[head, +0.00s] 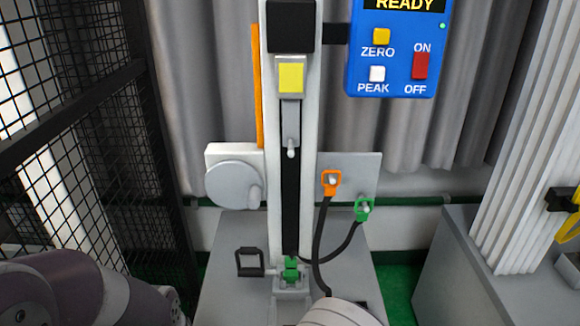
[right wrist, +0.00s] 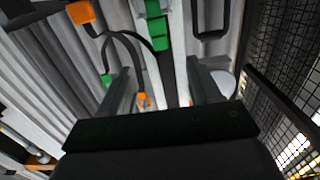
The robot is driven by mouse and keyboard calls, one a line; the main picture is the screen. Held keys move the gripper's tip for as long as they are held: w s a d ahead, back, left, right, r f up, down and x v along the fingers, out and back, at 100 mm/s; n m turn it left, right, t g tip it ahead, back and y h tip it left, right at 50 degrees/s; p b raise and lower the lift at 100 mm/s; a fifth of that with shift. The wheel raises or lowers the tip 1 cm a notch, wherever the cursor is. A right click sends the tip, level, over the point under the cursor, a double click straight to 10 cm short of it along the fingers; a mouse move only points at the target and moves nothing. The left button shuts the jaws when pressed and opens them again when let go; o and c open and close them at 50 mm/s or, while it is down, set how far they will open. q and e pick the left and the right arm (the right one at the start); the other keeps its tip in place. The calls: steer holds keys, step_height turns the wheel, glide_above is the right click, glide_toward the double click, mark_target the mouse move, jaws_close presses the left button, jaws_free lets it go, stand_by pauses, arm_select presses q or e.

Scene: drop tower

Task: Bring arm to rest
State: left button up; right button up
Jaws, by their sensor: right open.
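My right gripper (right wrist: 165,88) is open in the right wrist view, its two grey fingers apart with nothing visibly held. In the head view a pale rounded part of my right arm (head: 342,313) shows at the bottom edge, in front of the tower base; its fingers cannot be made out there. A dark purple-grey link of my left arm (head: 65,290) fills the lower left corner of the head view; its fingers are not seen. The drop tower (head: 277,190) stands upright at centre, with a yellow-faced block (head: 291,78) high on it and a green piece (head: 291,269) at its foot.
A blue control box (head: 395,60) reading READY hangs at upper right. Orange (head: 331,182) and green (head: 364,208) connectors carry black cables near my right arm. A black handle (head: 249,262) and grey disc (head: 235,185) sit left. Mesh fencing (head: 75,110) stands far left.

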steer(key=s+a+f+n+g+y, duration=0.3)
steer(key=s+f+g, duration=0.3)
steer(key=f+g, duration=0.35)
steer(key=s+d+g+h, duration=0.1)
steer(key=s+d+g, duration=0.3)
steer(key=g, duration=0.1)
steer(key=s+d+r+m+g+h, duration=0.1)
steer(key=d+r+m, duration=0.1)
steer(key=d+r, duration=0.5)
steer(key=d+r+m+g+h, duration=0.1)
steer(key=d+r, duration=0.2)
steer(key=d, duration=0.8)
step_height(320, 180, up, 14)
steer(key=a+p, duration=0.1)
steer(key=p, duration=1.4)
steer(key=shift+f, duration=0.15)
